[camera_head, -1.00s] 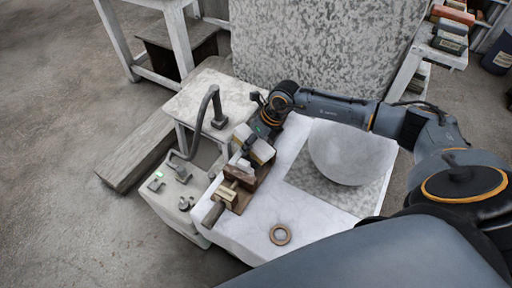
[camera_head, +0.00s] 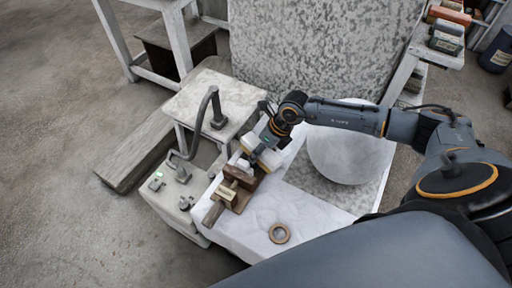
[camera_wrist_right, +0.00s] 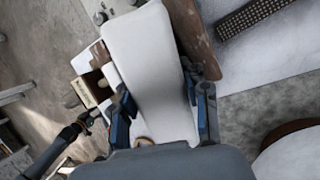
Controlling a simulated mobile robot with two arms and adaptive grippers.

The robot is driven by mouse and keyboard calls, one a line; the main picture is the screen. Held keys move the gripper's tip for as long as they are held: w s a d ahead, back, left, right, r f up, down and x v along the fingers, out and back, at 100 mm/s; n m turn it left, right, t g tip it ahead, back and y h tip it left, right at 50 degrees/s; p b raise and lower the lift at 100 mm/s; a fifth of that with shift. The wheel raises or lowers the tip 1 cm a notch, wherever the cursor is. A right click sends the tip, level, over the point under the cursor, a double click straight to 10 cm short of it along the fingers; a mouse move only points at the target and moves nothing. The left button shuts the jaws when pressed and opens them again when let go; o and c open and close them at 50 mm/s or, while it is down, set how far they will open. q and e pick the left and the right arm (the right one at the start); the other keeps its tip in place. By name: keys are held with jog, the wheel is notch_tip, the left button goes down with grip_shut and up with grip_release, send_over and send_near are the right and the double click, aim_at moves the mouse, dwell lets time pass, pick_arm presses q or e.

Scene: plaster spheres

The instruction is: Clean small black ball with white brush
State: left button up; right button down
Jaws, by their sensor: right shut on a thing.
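My right gripper (camera_head: 266,142) is over the wooden block rack at the left end of the white-covered table. In the right wrist view, the gripper (camera_wrist_right: 158,90) has its fingers on both sides of a long white block with rounded corners, which looks like the white brush (camera_wrist_right: 148,55). Its underside is hidden. I see no small black ball in either view. A large pale sphere (camera_head: 345,155) stands on a grey mat at the right of the table, partly behind my right arm. My left gripper does not show.
The wooden rack (camera_head: 240,188) stands just below the gripper. A brown ring (camera_head: 279,233) lies on the white table (camera_head: 262,215). A speckled slab (camera_head: 310,45) stands behind.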

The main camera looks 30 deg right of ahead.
aim_at(254, 140)
jog(key=shift+s+d, duration=0.2)
jog(key=shift+s, duration=0.2)
jog(key=shift+w, duration=0.15)
jog(key=shift+w+a+r+b, duration=0.1)
jog(key=shift+w+a+b, duration=0.1)
jog(key=shift+w, duration=0.3)
jog(key=shift+w+a+r+b, duration=0.1)
jog(key=shift+w+a, duration=0.05)
jog(key=shift+w, duration=0.3)
jog(key=shift+w+a+r+b, duration=0.1)
jog(key=shift+w+a+b, duration=0.1)
jog(key=shift+w, duration=0.35)
jog(key=shift+w+a+r+b, duration=0.1)
jog(key=shift+w+a+b, duration=0.05)
jog(key=shift+w, duration=0.4)
jog(key=shift+s, duration=0.1)
